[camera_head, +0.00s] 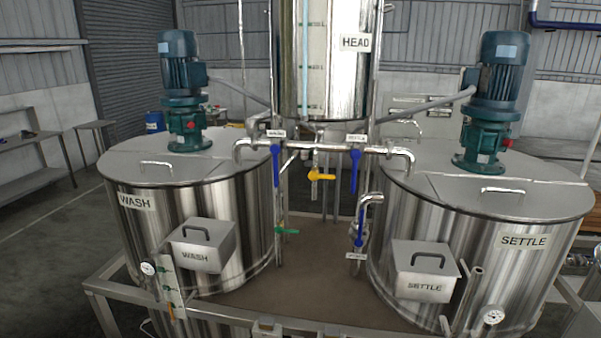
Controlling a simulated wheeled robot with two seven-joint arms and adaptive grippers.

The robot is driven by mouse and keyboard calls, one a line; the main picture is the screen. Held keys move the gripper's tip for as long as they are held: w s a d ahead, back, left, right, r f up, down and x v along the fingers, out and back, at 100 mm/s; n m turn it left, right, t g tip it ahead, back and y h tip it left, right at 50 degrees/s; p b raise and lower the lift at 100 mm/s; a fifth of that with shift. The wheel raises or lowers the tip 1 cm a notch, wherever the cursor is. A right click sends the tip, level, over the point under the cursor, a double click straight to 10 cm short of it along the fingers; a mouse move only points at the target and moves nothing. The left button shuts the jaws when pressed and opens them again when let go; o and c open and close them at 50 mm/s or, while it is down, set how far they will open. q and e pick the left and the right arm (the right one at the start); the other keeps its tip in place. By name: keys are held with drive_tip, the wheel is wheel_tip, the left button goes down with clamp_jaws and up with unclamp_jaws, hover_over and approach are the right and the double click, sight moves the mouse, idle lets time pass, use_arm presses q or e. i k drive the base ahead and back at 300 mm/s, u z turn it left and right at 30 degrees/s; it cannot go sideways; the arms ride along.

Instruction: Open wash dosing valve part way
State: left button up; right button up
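The wash tank (240,235), steel with a WASH label, stands at the left. A horizontal steel pipe (335,150) runs between it and the settle tank below the head vessel. A valve with a blue lever (276,168) sits on the wash side of this pipe, under a small tag (275,133) too small to read surely. The lever hangs straight down, across the pipe. A matching blue lever (355,172) hangs down on the settle side. Neither of my grippers shows.
The settle tank (480,245) stands at the right, the head vessel (330,60) at the top centre. A green-handled valve (287,231) and another blue lever (360,227) sit lower. Boxes labelled WASH (202,245) and SETTLE (424,271) project in front. The brown platform (315,290) is clear between the tanks.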

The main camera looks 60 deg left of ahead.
sight(276, 169)
drive_tip(key=i, duration=1.05)
drive_tip(key=u, duration=2.35)
